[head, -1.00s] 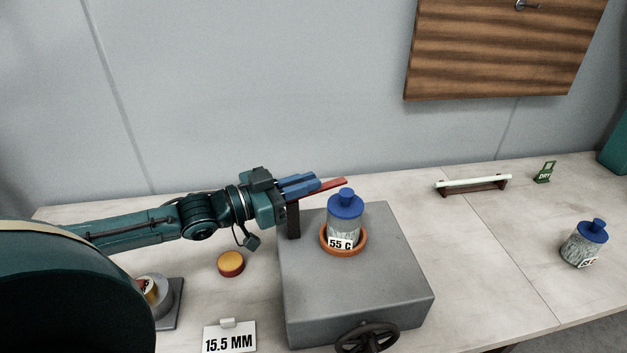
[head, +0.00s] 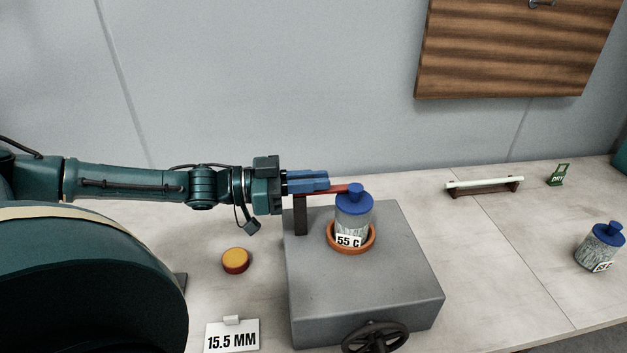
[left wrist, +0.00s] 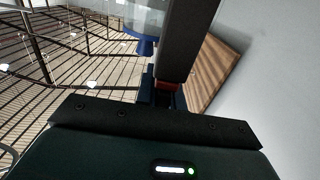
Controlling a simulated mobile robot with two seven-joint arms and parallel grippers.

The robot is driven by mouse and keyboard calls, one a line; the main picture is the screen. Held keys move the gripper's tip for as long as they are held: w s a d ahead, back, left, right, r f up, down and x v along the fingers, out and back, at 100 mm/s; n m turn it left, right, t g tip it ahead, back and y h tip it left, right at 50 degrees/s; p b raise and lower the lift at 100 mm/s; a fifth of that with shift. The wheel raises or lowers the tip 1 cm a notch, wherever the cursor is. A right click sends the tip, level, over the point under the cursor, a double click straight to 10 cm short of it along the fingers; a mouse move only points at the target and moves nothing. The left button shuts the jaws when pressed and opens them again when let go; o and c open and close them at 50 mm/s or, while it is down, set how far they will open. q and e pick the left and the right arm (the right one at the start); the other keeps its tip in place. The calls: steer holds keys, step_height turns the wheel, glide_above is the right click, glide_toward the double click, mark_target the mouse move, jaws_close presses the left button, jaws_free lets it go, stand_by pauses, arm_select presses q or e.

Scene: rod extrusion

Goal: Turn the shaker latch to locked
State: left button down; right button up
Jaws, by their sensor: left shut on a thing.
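The shaker is a grey box (head: 375,285) with a dark post (head: 301,215) at its back left corner. The red latch bar (head: 337,189) runs from the post toward the bottle top, about level. My left gripper (head: 322,181), with blue fingers, is shut on the latch at the post. In the left wrist view a small red part of the latch (left wrist: 167,86) shows by the fingers. A blue-capped bottle (head: 353,215) labelled 55 C stands in an orange ring (head: 365,248) on the box; the latch end meets or overlaps its cap. My right gripper is not in view.
A dark handwheel (head: 375,338) is on the box front. A yellow-topped button (head: 235,260) and a 15.5 MM card (head: 232,336) lie left of it. A second blue-capped bottle (head: 600,246), a white rod on a rack (head: 485,185) and a green DRY sign (head: 558,175) are right.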

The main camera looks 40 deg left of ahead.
arm_select(q)
steer(key=shift+r, duration=0.1)
steer(key=c, duration=1.5)
jaws_free()
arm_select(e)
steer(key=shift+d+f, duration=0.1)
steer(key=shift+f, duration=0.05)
